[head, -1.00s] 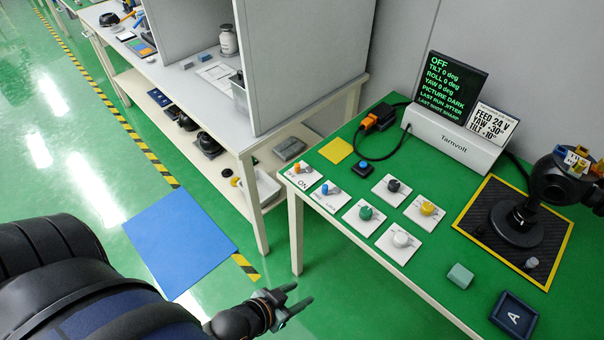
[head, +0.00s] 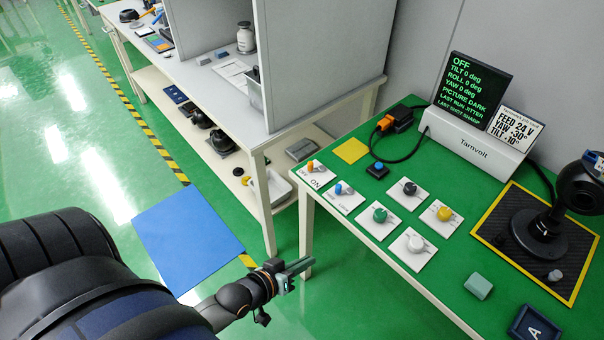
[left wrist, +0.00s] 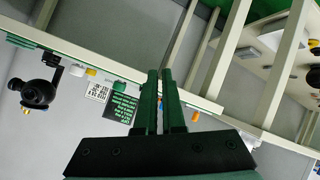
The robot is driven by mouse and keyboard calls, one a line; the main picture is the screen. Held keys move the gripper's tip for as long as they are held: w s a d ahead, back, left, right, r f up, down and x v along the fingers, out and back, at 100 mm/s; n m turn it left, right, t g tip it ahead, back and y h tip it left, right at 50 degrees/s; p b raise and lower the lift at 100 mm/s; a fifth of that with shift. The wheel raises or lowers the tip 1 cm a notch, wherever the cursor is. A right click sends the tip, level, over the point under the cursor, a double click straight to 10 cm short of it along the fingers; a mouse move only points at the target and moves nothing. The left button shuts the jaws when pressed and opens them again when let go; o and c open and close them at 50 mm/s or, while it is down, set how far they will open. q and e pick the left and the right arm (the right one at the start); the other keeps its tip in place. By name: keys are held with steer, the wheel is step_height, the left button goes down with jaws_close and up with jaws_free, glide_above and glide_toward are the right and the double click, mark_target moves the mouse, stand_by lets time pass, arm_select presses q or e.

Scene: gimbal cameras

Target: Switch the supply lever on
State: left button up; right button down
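The supply lever is a small orange lever (head: 310,165) on a white plate (head: 318,175) marked OFF and ON, at the near left corner of the green bench. It leans toward the OFF side. The display (head: 476,80) reads OFF at its top. My left gripper (head: 304,267) is in front of the bench, below and apart from the lever. Its fingers look shut and empty. In the left wrist view the fingers (left wrist: 160,95) lie nearly together, and a small orange piece, probably the lever (left wrist: 195,117), shows just right of them. My right gripper is out of view.
A blue lever plate (head: 342,197) sits close beside the orange one, with several knob plates beyond. A bench leg (head: 306,235) and the bench's front edge are near my left gripper. A gimbal camera (head: 545,220) stands at right. Open floor lies left.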

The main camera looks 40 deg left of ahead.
arm_select(q)
steer(key=w+a+n+t+b, duration=0.1)
steer(key=w+a+n, duration=0.2)
steer(key=w+a+n+t+y+b, duration=0.1)
steer(key=w+a+n+b, duration=0.1)
steer(key=w+a+n, duration=0.1)
steer(key=w+a+r+n+t+y+b, duration=0.1)
steer(key=w+a+n+t, duration=0.1)
steer(key=a+n, duration=0.1)
steer(key=shift+w+a, duration=0.4)
steer(key=shift+a, duration=0.45)
jaws_close()
steer(key=n+t+y+b, duration=0.2)
steer(key=n+y+b, duration=0.1)
steer(key=n, duration=0.4)
glide_toward(300, 173)
steer(key=a+r, duration=0.2)
steer(key=a, duration=0.2)
steer(key=shift+w+r, duration=0.3)
steer(key=shift+w, duration=0.1)
steer(key=shift+w, duration=0.1)
steer(key=w, duration=0.3)
steer(key=w+d, duration=0.1)
steer(key=w, duration=0.5)
steer(key=shift+d+r+p, duration=0.1)
steer(key=shift+d+p, duration=0.25)
steer(key=shift+d, duration=0.4)
